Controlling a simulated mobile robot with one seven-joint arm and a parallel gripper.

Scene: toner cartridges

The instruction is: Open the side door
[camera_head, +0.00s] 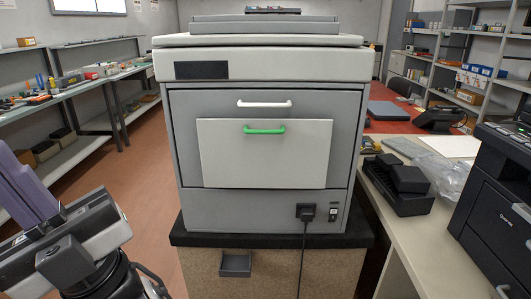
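A large grey printer (258,58) stands in the middle of the view. This face has a dark grey panel (181,145) with a white handle (264,104) near its top. A smaller light grey panel (265,160) with a green handle (264,129) sits within it. Both panels look shut and flush; I cannot tell which one is the side door. My gripper (25,195) is at the lower left, well apart from the printer and its handles. Purple and grey parts of it show, cut by the left edge. I cannot tell whether it is open.
The printer stands on a black-topped stand (190,232). A power plug (306,212) and hanging cord are at its lower right. A bench (410,240) on the right holds a black device (398,185) and a black printer (495,220). Shelves line the left; open floor (145,185) lies between.

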